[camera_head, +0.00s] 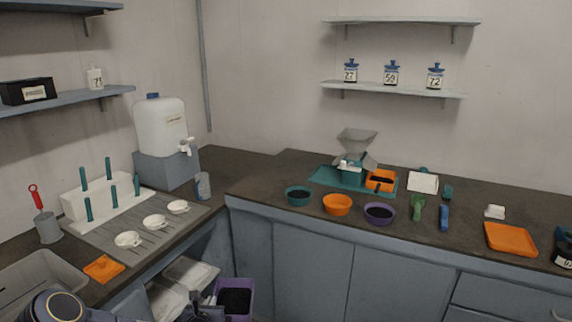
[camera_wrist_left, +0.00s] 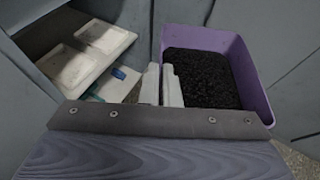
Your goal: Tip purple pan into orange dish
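A round purple pan (camera_head: 379,213) with dark contents stands upright on the right counter. Left of it stands a round orange dish (camera_head: 337,204), its inside looking plain orange. My left gripper (camera_head: 206,314) is low at the bottom edge of the head view, far from both. In the left wrist view its two pale fingertips (camera_wrist_left: 162,84) lie close together with nothing clearly held between them. They overlap the near left side of a purple bin (camera_wrist_left: 252,82) full of black grains; I cannot tell whether they touch it. My right gripper is out of view.
A teal bowl (camera_head: 298,195) stands left of the orange dish, and green (camera_head: 417,210) and blue (camera_head: 444,217) tools lie right of the purple pan. Behind is a grinder with a hopper (camera_head: 356,142). A flat orange tray (camera_head: 510,239) lies further right.

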